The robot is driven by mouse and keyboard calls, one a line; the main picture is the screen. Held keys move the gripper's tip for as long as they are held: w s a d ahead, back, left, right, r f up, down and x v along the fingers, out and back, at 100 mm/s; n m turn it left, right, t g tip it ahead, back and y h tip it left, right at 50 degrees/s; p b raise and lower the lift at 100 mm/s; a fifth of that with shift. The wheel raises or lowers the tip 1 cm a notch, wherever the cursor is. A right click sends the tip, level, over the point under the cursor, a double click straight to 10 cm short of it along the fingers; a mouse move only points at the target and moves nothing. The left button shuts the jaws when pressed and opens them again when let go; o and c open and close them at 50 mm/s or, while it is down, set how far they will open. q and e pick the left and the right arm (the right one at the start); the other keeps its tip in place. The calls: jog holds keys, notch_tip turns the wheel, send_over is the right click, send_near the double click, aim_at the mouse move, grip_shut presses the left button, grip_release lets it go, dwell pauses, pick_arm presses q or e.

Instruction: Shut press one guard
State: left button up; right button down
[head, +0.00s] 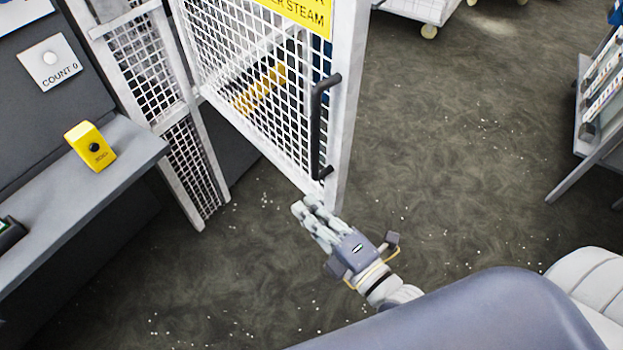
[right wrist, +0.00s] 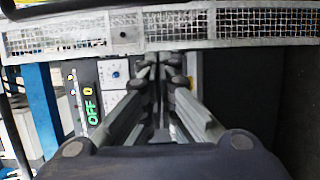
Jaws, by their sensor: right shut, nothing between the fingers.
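The press guard (head: 345,110) is a white-framed mesh door. It stands swung open, with a yellow sign at its top and a black bar handle (head: 316,130) near its free edge. My right gripper (head: 308,212) is shut and empty, near the guard's lower free corner in the head view. I cannot tell if it touches the frame. In the right wrist view my right gripper (right wrist: 160,75) points at the guard's frame and mesh (right wrist: 75,33), which cross the top of the picture. My left gripper is not in view.
A grey bench (head: 110,165) with a yellow button box (head: 90,147) stands at the left, below a count panel (head: 50,62). A fixed mesh panel (head: 150,85) stands beside the guard. A rack (head: 600,110) is at the right. The speckled floor between is open.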

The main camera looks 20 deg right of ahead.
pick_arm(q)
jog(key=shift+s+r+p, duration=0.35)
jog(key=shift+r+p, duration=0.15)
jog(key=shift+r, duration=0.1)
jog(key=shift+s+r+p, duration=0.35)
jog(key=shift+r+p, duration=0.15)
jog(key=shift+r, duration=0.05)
pick_arm(e)
jog(key=shift+w+d, duration=0.35)
jog(key=shift+w, duration=0.6)
jog(key=shift+w+d, duration=0.35)
jog(key=shift+w, duration=0.55)
jog(key=shift+w+d, duration=0.35)
jog(key=shift+w, duration=0.6)
